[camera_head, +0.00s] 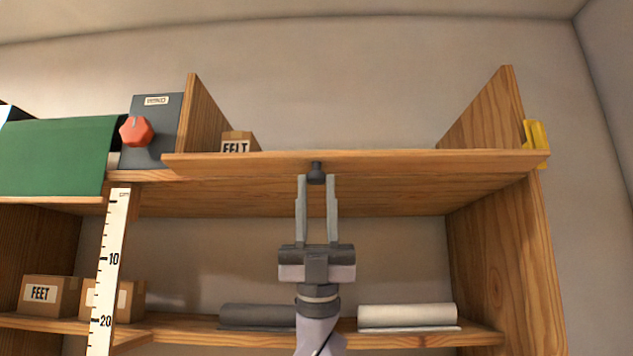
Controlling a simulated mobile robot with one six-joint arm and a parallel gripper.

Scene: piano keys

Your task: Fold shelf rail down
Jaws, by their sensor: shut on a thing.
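The shelf rail (400,160) is a long wooden board along the front edge of the top shelf, between two wooden side panels. I cannot tell its exact tilt from this low angle. A small dark knob (316,167) sits at its middle, on the lower front.
A FELT box (236,142) stands behind the rail at left. A dark panel with a red knob (136,131), a green cloth (55,157) and a measuring strip (109,270) are left. A yellow piece (537,143) is at right. Rolls (407,315) and boxes (50,295) lie below.

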